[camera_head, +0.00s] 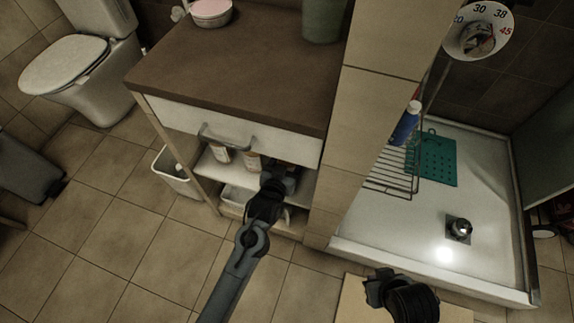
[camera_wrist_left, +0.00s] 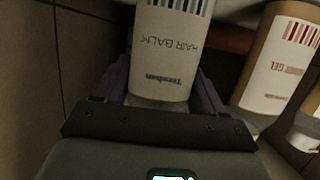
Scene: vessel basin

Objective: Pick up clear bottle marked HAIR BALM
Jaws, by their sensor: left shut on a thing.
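The clear bottle marked HAIR BALM (camera_wrist_left: 172,50) stands between the two fingers of my left gripper (camera_wrist_left: 162,92) in the left wrist view. Its label reads upside down there. The gripper is shut on it. In the head view my left gripper (camera_head: 280,178) reaches into the open shelf under the drawer, and it largely hides the bottle it holds. My right gripper (camera_head: 380,286) is low in the head view, away from the shelf; its fingers are not clear enough to tell their state.
A bottle marked GEL (camera_wrist_left: 275,70) stands close on the right in the wrist view. Other bottles (camera_head: 222,155) share the shelf (camera_head: 208,170) under the drawer (camera_head: 230,130). A tiled pillar (camera_head: 365,120) and shower tray (camera_head: 400,245) lie to the right.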

